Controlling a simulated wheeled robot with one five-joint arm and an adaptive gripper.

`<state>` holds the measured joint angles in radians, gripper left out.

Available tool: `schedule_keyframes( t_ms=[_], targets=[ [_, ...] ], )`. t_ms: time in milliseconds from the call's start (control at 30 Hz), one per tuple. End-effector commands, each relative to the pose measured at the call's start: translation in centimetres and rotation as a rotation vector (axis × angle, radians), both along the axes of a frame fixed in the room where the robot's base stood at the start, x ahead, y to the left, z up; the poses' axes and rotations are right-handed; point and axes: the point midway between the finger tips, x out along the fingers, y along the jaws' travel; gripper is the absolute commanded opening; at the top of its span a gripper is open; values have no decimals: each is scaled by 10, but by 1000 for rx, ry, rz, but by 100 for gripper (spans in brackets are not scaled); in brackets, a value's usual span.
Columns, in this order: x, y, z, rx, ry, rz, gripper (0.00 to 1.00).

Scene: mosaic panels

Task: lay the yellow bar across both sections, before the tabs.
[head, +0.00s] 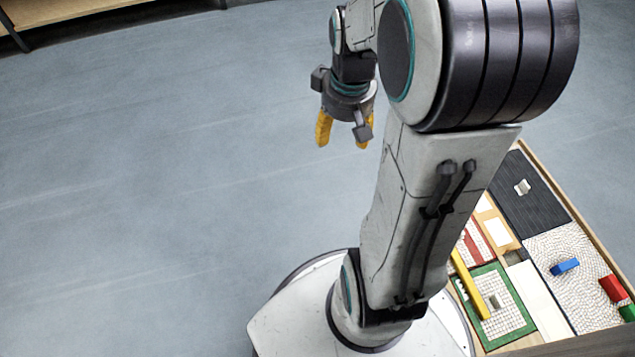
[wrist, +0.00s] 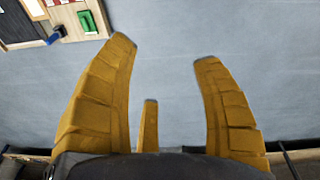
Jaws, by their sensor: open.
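The yellow bar (head: 470,284) lies in the mosaic tray in the head view. It runs from the red-edged section (head: 480,238) onto the green-bordered section (head: 517,290), and my arm covers part of the area beside it. A small grey tab (head: 494,301) shows on the green-bordered section, right of the bar's lower end. My gripper (head: 345,133) hangs over bare floor, well away to the upper left of the tray. In the wrist view its yellow fingers (wrist: 165,52) are spread apart with only floor between them.
The wooden-edged tray also holds a dark panel (head: 527,193), a blue block (head: 565,266), a red block (head: 613,289) and a green block (head: 628,313) on pale mosaic. A wooden shelf (head: 60,12) stands at the far upper left. The floor between is clear.

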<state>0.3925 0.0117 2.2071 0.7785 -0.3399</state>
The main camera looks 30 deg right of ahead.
Motion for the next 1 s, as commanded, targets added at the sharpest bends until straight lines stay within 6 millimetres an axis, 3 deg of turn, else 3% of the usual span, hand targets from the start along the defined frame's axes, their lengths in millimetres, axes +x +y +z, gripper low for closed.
schedule_keyframes(
  t_ms=[33,100,333,600,1000],
  targets=[
    [-10,24,10,0,-16,20,61],
    [-26,49,18,8,-28,31,61],
    [-73,98,27,30,-56,55,61],
    [-99,116,27,45,-66,64,61],
    [-101,117,29,46,-66,63,61]
  ],
)
